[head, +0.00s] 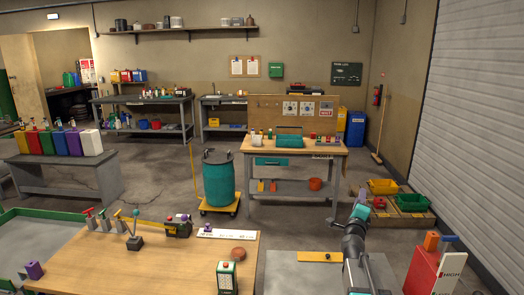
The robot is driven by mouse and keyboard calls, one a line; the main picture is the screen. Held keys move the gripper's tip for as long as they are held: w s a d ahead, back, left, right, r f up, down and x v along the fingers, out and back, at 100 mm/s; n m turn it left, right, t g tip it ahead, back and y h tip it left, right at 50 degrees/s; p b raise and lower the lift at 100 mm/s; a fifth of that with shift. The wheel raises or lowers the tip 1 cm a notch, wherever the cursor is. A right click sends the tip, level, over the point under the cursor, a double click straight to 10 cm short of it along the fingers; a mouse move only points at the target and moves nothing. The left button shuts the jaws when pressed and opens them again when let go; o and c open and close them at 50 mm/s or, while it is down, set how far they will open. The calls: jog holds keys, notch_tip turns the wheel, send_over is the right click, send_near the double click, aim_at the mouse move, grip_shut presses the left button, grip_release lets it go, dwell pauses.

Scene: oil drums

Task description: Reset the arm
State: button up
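My arm (357,250) rises from the bottom edge, right of centre, over a grey surface. It points away from me, and its end, my gripper (360,211), is small and seen from behind. I cannot make out its fingers or whether it is open, shut or holding something.
A wooden table (165,262) with levers and small items stands front left. A teal drum (219,178) sits on a yellow dolly (219,207) beyond it. A workbench (300,150) stands behind. Open floor (150,175) lies left of the drum.

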jog(key=s+a+f+n+g+y, duration=0.1)
jog(key=a+f+n+g+y, duration=0.2)
jog(key=a+f+n+y, duration=0.8)
jog(key=s+a+f+n+g+h, duration=0.1)
jog(key=s+a+f+n+g, duration=0.2)
jog(key=s+a+f, duration=0.35)
jog(key=s+a+f+n+g, duration=0.2)
jog(key=s+a+f+n, duration=0.15)
jog(key=f, duration=0.65)
jog(key=s+d+f+n+g+h, duration=0.1)
jog(key=s+f+n+g, duration=0.4)
jog(key=s, duration=0.6)
jog(key=s+f+n+g+h, duration=0.1)
jog(key=s+f+n+g, duration=0.2)
jog(key=s+f+g, duration=0.5)
jog(key=s+f+g+b, duration=0.1)
jog(key=s+f+b, duration=0.7)
jog(key=s+f, duration=0.5)
jog(key=s+f+g+b, duration=0.1)
jog(key=s+f+b, duration=0.7)
jog(key=s+f, duration=0.6)
notch_tip(320, 180, down, 7)
jog(key=shift+s+f+b, duration=0.1)
jog(key=shift+s+b, duration=0.05)
jog(key=shift+b, duration=0.15)
